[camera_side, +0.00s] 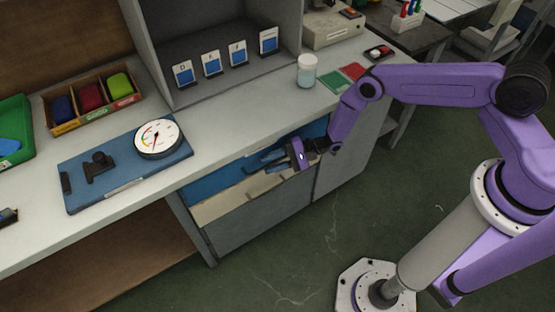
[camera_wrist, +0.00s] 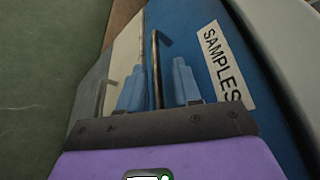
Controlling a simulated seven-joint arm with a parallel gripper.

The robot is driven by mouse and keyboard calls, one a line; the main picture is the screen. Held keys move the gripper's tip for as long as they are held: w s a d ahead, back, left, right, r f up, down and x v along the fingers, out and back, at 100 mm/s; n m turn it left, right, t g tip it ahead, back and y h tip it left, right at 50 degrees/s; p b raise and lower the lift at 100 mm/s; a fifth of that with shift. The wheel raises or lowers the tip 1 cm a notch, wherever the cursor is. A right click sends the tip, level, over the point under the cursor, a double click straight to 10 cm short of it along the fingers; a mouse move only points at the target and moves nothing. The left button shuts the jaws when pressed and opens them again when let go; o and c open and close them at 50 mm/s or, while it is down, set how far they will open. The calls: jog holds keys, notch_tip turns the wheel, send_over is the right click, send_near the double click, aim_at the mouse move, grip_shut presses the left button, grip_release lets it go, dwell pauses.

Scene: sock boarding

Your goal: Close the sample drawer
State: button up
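The sample drawer (camera_side: 218,183) shows as a blue face under the counter edge in the side view. In the wrist view the blue face (camera_wrist: 195,28) carries a white SAMPLES label (camera_wrist: 226,66). I cannot tell how far the drawer stands out. A dark bent bar, seemingly its handle (camera_wrist: 155,60), runs along the blue face's edge beside a cream strip. My gripper (camera_wrist: 158,72) is open, its two pale blue fingers apart, with the bar between them and gaps showing on both sides. In the side view my gripper (camera_side: 262,163) is in front of the drawer.
A cream strip (camera_side: 220,207) and grey cabinet front (camera_side: 250,222) lie below the blue face. A second handle (camera_wrist: 99,98) shows on the grey. On the counter above are a blue board with a gauge (camera_side: 158,138), a divided box (camera_side: 62,127) and a jar (camera_side: 307,70).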

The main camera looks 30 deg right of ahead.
jog(key=v, duration=1.7)
jog(key=shift+d, duration=0.2)
jog(key=shift+s+a, duration=0.1)
jog(key=shift+s, duration=0.05)
jog(key=a+r+n+g+h, duration=0.15)
jog(key=a+r+n, duration=0.25)
jog(key=a, duration=0.4)
jog(key=a+r+n+g+h, duration=0.1)
jog(key=a+r+n+g, duration=0.2)
jog(key=a, duration=0.6)
notch_tip(320, 180, up, 10)
jog(key=a+n+t+h, duration=0.2)
jog(key=n+t+h, duration=0.15)
jog(key=n, duration=0.25)
jog(key=s+d+r+n+g+h, duration=0.1)
jog(key=s+d+r+n+h, duration=0.55)
jog(key=s+d+r, duration=0.75)
jog(key=s+d+r+n+g+h, duration=0.1)
jog(key=s+d+r, duration=0.1)
jog(key=s, duration=0.4)
jog(key=s+d+r+n+g+h, duration=0.1)
jog(key=s+d+r+n, duration=0.1)
jog(key=s+d, duration=0.2)
jog(key=s, duration=0.3)
jog(key=shift+r+g, duration=0.25)
jog(key=shift+g, duration=0.05)
